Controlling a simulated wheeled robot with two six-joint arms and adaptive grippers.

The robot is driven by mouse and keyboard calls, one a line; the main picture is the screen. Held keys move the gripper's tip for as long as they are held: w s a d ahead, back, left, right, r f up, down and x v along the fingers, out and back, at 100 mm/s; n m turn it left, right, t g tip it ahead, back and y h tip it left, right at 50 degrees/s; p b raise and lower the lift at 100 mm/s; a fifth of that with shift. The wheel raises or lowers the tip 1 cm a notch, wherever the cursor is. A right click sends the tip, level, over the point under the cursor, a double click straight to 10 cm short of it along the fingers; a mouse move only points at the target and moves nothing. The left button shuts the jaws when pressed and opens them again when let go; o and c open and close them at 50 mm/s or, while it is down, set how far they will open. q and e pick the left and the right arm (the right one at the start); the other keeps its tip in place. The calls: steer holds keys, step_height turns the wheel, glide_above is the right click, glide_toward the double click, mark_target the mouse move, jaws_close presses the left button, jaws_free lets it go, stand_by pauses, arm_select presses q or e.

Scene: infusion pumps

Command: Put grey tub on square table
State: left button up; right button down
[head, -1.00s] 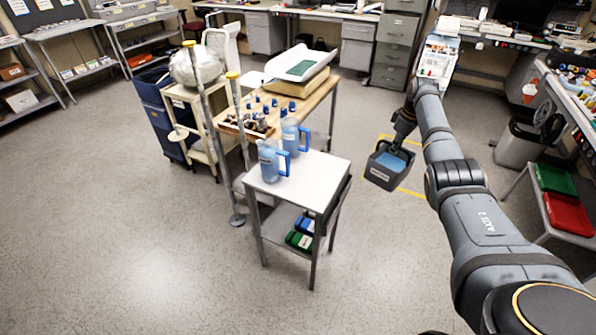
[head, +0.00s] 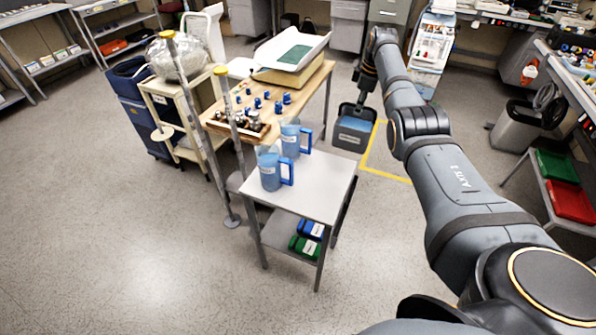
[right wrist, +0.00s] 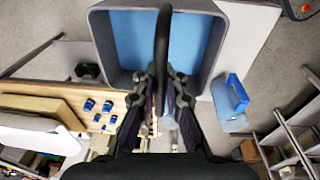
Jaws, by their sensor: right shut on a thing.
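The grey tub (head: 352,139) has a blue inside and a label on its front. It hangs in the air behind the square table, right of the wooden table. My left gripper is not in view.
The wooden table (head: 316,88) holds blue-capped items, a box and a white tray. Two poles with yellow tops (head: 168,35) stand left of the square table. Its lower shelf holds blue and green boxes (head: 305,246). A yellow line (head: 385,174) marks the floor at right.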

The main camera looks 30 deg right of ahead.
steer(key=shift+r, duration=0.1)
steer(key=shift+s+a, duration=0.2)
steer(key=shift+a, duration=0.05)
steer(key=s+a+f+p, duration=0.4)
steer(key=a+f+p, duration=0.2)
steer(key=a+f, duration=0.6)
steer(key=shift+s+a+f, duration=0.2)
steer(key=shift+a+f, duration=0.15)
steer(key=shift+f, duration=0.1)
steer(key=c, duration=1.8)
jaws_free()
steer(key=shift+s+f, duration=0.1)
steer(key=o, duration=0.4)
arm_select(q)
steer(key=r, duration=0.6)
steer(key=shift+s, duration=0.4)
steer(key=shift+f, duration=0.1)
